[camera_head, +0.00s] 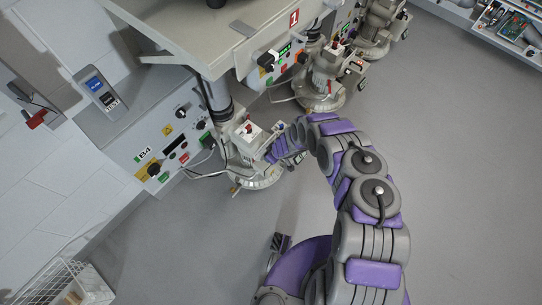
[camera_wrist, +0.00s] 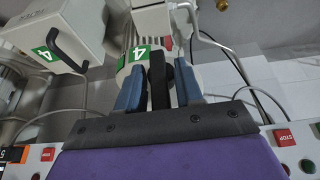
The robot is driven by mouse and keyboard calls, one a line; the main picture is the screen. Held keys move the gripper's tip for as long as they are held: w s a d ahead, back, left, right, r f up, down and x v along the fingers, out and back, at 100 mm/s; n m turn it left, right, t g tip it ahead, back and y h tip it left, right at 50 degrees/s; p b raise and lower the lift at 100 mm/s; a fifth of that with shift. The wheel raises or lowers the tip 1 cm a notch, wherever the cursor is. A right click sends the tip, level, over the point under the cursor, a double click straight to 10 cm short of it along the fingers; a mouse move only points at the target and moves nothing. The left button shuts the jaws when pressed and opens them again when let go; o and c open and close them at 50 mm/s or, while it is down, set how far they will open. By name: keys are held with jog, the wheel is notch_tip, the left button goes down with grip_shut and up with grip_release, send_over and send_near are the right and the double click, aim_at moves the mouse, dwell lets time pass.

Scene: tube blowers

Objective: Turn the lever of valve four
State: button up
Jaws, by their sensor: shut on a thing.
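Valve four stands in the middle of the head view as a grey machine body (camera_head: 258,177) with a white box on top. In the wrist view a green label with a white 4 (camera_wrist: 140,53) marks it. Its black lever (camera_wrist: 157,85) points along the picture between the two blue fingers of my gripper (camera_wrist: 159,72). The fingers are shut on the lever, one on each side. In the head view my gripper (camera_head: 271,154) reaches the right side of the valve, and the lever is hidden there.
A grey overhead housing (camera_head: 225,30) hangs above. Another similar machine (camera_head: 321,80) stands further back. A wire basket (camera_head: 62,283) is at lower left. The floor at right is clear.

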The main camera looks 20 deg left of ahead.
jog(key=o, duration=0.7)
jog(key=shift+f, duration=0.1)
jog(key=p+v, duration=0.6)
jog(key=v, duration=1.1)
jog(key=shift+w+p, duration=0.15)
jog(key=shift+p, duration=0.25)
